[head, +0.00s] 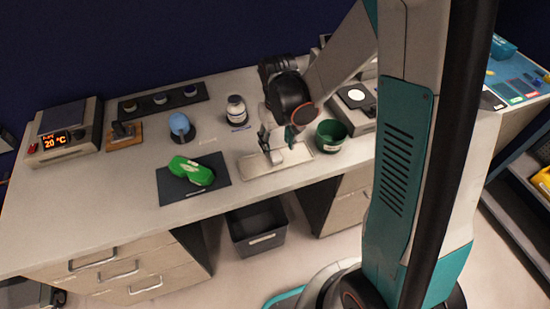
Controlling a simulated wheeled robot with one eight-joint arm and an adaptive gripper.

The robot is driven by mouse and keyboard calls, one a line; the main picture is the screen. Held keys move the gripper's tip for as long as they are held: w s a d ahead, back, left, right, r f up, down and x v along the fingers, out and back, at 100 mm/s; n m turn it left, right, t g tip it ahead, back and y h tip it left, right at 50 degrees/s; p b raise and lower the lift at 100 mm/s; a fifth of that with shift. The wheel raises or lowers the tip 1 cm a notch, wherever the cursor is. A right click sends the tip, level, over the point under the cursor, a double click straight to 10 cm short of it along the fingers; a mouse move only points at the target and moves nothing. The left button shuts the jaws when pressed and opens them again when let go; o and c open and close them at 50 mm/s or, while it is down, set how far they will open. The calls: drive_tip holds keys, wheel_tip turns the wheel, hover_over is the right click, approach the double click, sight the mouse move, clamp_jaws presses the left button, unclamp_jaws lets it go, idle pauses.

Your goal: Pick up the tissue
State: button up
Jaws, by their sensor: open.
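A green packet (191,171) with a pale mark on top lies on a dark mat (220,165) near the front edge of the bench; it looks like a tissue pack, but I cannot tell for sure. My gripper (278,148) points down over a pale flat tray (254,166), to the right of the mat and apart from the packet. My gripper is open. The tray's surface is partly hidden behind the fingers, and I cannot make out a separate loose tissue there.
A green bowl (331,135) stands close right of my gripper, and a white bottle (236,110) behind left. A blue round object (180,126), a hotplate with a display (64,132) and a balance (355,99) are also on the bench (100,215). The bench's front left is clear. A grey bin (257,226) stands below.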

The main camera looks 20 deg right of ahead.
sight(276, 156)
drive_tip(key=f, duration=0.1)
drive_tip(key=f+b, duration=0.1)
drive_tip(key=f, duration=0.3)
drive_tip(key=shift+w+a+f, duration=0.1)
drive_tip(key=shift+w+f, duration=0.15)
drive_tip(key=shift+w, duration=0.1)
drive_tip(key=shift+f+b, duration=0.3)
drive_tip(key=shift+b, duration=0.05)
drive_tip(key=c, duration=0.8)
